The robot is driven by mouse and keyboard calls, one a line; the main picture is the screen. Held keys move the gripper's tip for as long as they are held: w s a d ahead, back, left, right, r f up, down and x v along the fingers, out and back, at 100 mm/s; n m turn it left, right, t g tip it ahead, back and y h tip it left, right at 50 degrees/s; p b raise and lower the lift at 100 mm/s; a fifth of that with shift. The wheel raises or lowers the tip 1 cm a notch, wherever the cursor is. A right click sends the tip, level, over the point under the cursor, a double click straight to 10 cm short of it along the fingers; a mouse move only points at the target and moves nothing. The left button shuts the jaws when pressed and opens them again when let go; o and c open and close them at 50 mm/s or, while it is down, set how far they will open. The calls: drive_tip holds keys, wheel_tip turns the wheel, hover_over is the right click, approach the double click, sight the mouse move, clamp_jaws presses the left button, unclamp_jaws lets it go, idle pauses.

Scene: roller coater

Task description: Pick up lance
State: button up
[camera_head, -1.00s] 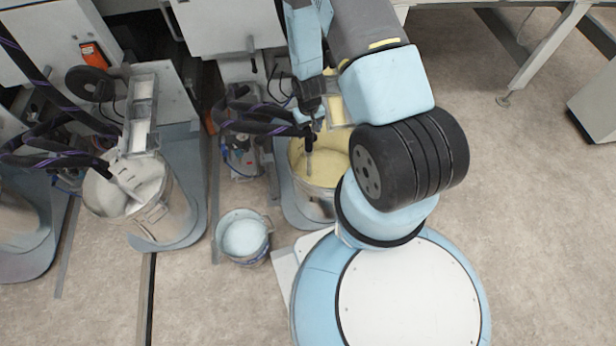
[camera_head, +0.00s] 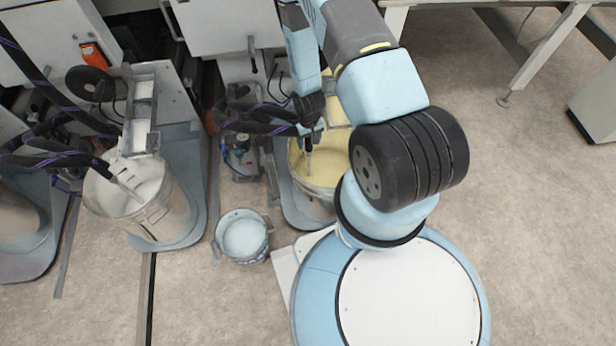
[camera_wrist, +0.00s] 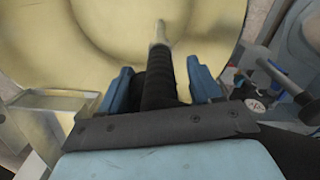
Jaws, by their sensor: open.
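The lance (camera_wrist: 159,75) has a dark ribbed grip and a paler thin tip, and it points into a drum of yellow liquid. In the wrist view it stands between the two blue fingers of my gripper (camera_wrist: 160,88). The fingers are open, one on each side of the grip; I cannot tell whether either touches it. In the head view my gripper (camera_head: 311,108) is over the drum's back left part, and the lance's lower end (camera_head: 308,160) shows below it. The upper lance is hidden by my gripper and the dark hoses.
The yellow-filled drum (camera_head: 318,195) stands under my arm. A small bucket (camera_head: 243,239) sits on the floor to its left. A drum with white liquid (camera_head: 165,215) is farther left. Dark hoses (camera_head: 265,120) hang beside my gripper.

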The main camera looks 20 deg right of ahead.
drive_tip(key=shift+c, duration=0.3)
clamp_jaws()
idle(0.3)
